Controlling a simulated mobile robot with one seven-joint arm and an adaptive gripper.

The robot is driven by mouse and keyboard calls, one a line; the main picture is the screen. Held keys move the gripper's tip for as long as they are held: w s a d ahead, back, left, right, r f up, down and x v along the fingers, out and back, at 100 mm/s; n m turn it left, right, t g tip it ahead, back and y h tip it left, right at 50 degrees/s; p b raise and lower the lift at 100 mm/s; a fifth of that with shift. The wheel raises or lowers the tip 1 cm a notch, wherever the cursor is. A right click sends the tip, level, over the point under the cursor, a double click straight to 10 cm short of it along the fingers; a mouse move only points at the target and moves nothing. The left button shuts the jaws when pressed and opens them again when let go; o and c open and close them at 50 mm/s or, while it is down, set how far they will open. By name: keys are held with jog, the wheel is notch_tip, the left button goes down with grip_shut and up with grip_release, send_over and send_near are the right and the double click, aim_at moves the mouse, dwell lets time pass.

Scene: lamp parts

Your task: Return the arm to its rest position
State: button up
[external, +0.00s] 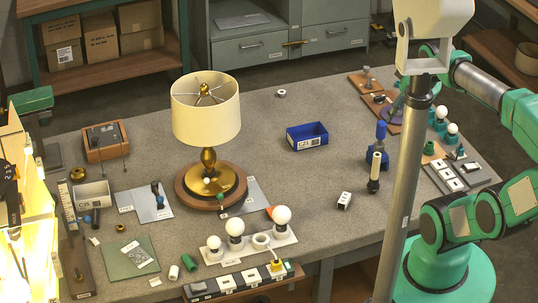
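My teal arm (519,196) stands at the right of the external view, its base on the floor by the table's right front. It bends upward and then reaches left over the table's far right corner. Its wrist (432,58) is behind a grey pole and white housing. My gripper is mostly hidden there, and its fingers cannot be made out. I cannot tell whether it holds anything. The lamp (206,110), with cream shade and brass body, stands upright on a round wooden base, left of centre, well apart from my arm.
A blue bin (307,137), a blue-handled tool (378,155) and a white bulb holder strip (245,246) are on the grey table (300,190). Small parts and trays (105,140) line the left and right sides. The pole (402,185) stands before my arm. The table's middle is mostly clear.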

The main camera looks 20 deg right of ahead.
jog(key=shift+f+b, duration=1.1)
jog(key=shift+f, duration=0.35)
